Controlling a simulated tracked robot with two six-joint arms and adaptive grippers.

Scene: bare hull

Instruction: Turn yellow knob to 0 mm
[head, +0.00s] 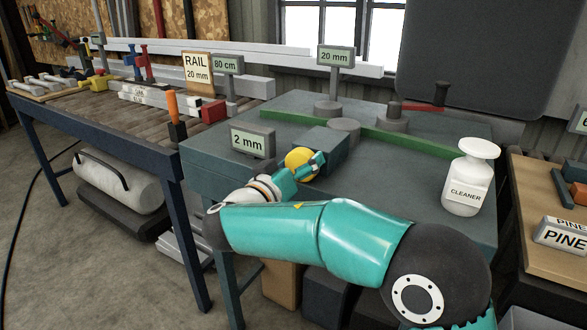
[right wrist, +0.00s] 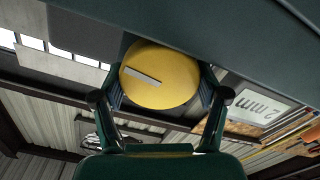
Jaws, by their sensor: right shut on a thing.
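The yellow knob (head: 297,160) sits on the front of a dark grey block (head: 330,143) on the grey-green machine table. My right gripper (head: 308,168) is shut on the knob, seen from the side in the head view. In the right wrist view the round yellow knob (right wrist: 160,82) lies between the two fingers (right wrist: 161,92), one on each side. A pale marker line on its face is tilted slightly down to the right. A display (head: 252,141) left of the knob reads 2 mm; it also shows upside down in the right wrist view (right wrist: 262,106). My left gripper is not in view.
A green fence (head: 420,140) crosses the table behind the block, below a 20 mm display (head: 335,57). A white cleaner bottle (head: 468,180) stands at the right edge. A roller bench (head: 110,115) with a RAIL sign and an 80 cm display is at left.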

